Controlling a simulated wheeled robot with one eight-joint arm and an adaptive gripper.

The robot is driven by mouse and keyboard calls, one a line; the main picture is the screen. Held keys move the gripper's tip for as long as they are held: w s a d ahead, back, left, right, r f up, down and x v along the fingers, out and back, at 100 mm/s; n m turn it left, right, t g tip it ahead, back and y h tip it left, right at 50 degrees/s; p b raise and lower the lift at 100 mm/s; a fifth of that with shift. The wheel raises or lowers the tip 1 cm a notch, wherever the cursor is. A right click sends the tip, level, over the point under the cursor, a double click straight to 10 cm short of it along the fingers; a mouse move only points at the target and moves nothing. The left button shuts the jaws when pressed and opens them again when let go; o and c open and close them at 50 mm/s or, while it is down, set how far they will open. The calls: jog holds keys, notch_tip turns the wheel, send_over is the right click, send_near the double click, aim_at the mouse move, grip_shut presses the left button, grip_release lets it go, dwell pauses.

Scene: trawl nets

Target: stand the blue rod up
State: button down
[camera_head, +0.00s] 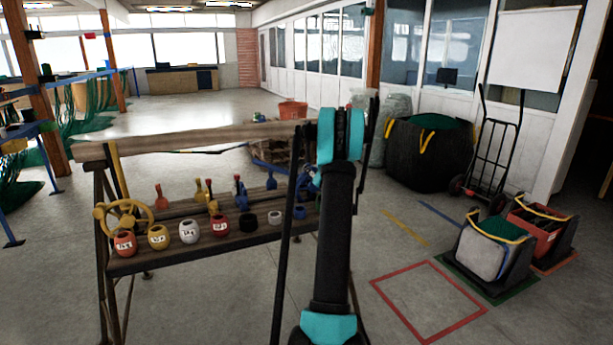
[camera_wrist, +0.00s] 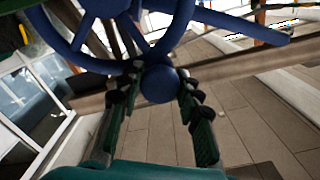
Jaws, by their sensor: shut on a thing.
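In the wrist view a blue wheel with spokes (camera_wrist: 60,40) fills the upper left and middle. A straight blue rod (camera_wrist: 245,24) reaches out from it to the right, slanting slightly, not upright. A round blue knob (camera_wrist: 160,84) lies between the fingers of my gripper (camera_wrist: 152,105), which is shut on it. Whether this knob is part of the rod is hard to tell.
A wooden bench (camera_head: 180,258) carries several round weights, such as a red one (camera_head: 124,243), and a yellow wheel (camera_head: 101,213) at its left end. Coloured handled pieces stand behind the weights. A red floor square (camera_head: 428,268) is empty; bins and a hand truck (camera_head: 498,139) stand at right.

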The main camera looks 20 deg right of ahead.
jog(key=d+f+m, duration=0.2)
jog(key=d+m, duration=0.8)
jog(key=m, duration=0.2)
jog(key=shift+s+d+f, duration=0.2)
jog(key=shift+d+f, duration=0.15)
jog(key=shift+f, duration=0.05)
dwell(0.3)
jog(key=c, duration=1)
grip_release()
jog(key=shift+c, duration=0.2)
jog(key=s, duration=1.2)
jog(key=shift+a, duration=0.2)
